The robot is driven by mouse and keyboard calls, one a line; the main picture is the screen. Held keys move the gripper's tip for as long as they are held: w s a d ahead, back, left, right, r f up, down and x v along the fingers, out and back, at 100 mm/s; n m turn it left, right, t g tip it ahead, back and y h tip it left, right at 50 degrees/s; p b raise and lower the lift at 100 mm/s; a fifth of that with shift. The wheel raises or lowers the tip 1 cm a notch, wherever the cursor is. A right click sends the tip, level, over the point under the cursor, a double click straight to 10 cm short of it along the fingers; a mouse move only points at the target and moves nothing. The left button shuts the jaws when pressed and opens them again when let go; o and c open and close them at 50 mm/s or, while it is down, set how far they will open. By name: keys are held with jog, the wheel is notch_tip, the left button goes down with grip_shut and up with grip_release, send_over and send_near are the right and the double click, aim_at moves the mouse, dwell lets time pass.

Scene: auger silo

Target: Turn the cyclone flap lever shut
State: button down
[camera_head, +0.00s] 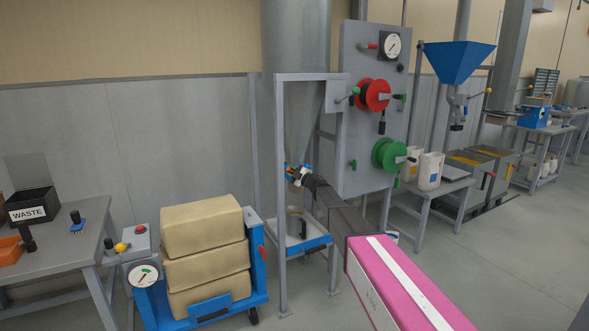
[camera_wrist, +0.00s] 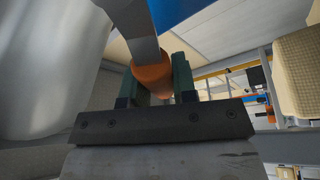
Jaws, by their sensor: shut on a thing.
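The cyclone is a grey metal cone (camera_head: 303,110) inside a grey frame in the head view, and its smooth side (camera_wrist: 45,65) fills the left of the wrist view. The flap lever shows in the wrist view as a flat grey bar with an orange grip (camera_wrist: 152,78). My gripper (camera_head: 296,175) is at the bottom of the cone in the head view, hiding most of the lever. In the wrist view my gripper (camera_wrist: 158,82) has its dark green fingers on either side of the orange grip, shut on it. The flap itself is hidden.
A blue-rimmed tray (camera_head: 308,243) sits low in the frame under the cone. A blue cart with stacked tan sacks (camera_head: 205,250) stands left of the frame. A grey panel (camera_head: 360,130) with red and green reels is close on the right. Open floor lies at the right.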

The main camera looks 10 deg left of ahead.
jog(key=shift+s+a+f+n+g+h, duration=0.1)
jog(key=shift+a+f+n+g+h, duration=0.2)
jog(key=shift+f+n, duration=0.65)
jog(key=shift+s+a+f+n+g+h, duration=0.15)
jog(key=shift+f+n+g, duration=0.4)
jog(key=shift+n, duration=0.7)
jog(key=shift+s+a+f+n+g+h, duration=0.15)
jog(key=shift+f+n+g, duration=0.1)
jog(key=shift+f+n, duration=0.7)
jog(key=shift+d+n, duration=0.1)
jog(key=shift+n, duration=0.15)
jog(key=c, duration=0.9)
grip_release()
jog(key=shift+r, duration=0.1)
jog(key=shift+d, duration=0.1)
jog(key=v, duration=1)
jog(key=shift+s+d, duration=0.2)
jog(key=shift+d, duration=0.05)
